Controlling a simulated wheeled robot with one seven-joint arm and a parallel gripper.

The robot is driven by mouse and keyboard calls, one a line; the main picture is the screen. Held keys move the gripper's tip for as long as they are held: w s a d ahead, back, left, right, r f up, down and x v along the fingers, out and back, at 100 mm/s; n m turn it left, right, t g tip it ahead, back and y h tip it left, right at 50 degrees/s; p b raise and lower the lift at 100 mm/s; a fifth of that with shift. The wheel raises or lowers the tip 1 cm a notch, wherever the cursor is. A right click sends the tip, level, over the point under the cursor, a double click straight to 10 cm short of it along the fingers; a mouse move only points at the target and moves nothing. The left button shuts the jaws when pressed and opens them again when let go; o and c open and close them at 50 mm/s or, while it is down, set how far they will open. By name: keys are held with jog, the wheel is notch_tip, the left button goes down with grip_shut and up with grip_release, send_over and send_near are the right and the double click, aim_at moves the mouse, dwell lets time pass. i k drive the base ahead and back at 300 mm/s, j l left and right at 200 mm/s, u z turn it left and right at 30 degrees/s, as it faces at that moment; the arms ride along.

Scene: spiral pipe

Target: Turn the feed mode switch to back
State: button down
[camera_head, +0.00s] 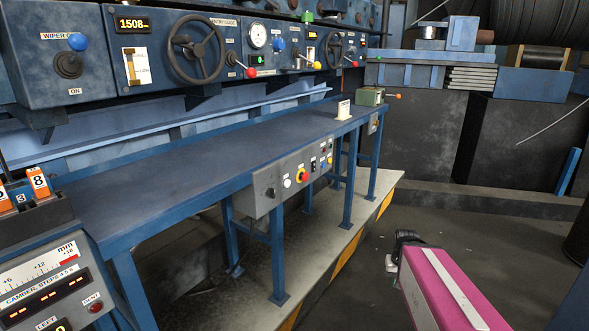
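No label that reads feed mode can be made out. A grey control panel (262,203) hangs on the front edge of the long blue bench. It carries a dark knob (270,192), a white button (287,183), a red button on yellow (303,176) and small dark switches; their markings are too small to read. A smaller box (373,124) sits farther along the same edge. A pink body with a white strip (450,290) reaches in from the lower right, with a dark part at its far end, apart from the panel.
The blue bench top (220,150) is mostly clear. Dials, handwheels (196,48) and coloured levers line the console behind it. A camber display (45,290) stands at lower left. A green box (370,96) with an orange-tipped handle is at the bench's far end. Floor before the bench is open.

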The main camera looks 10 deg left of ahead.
aim_at(271, 193)
jog(key=u, duration=1.35)
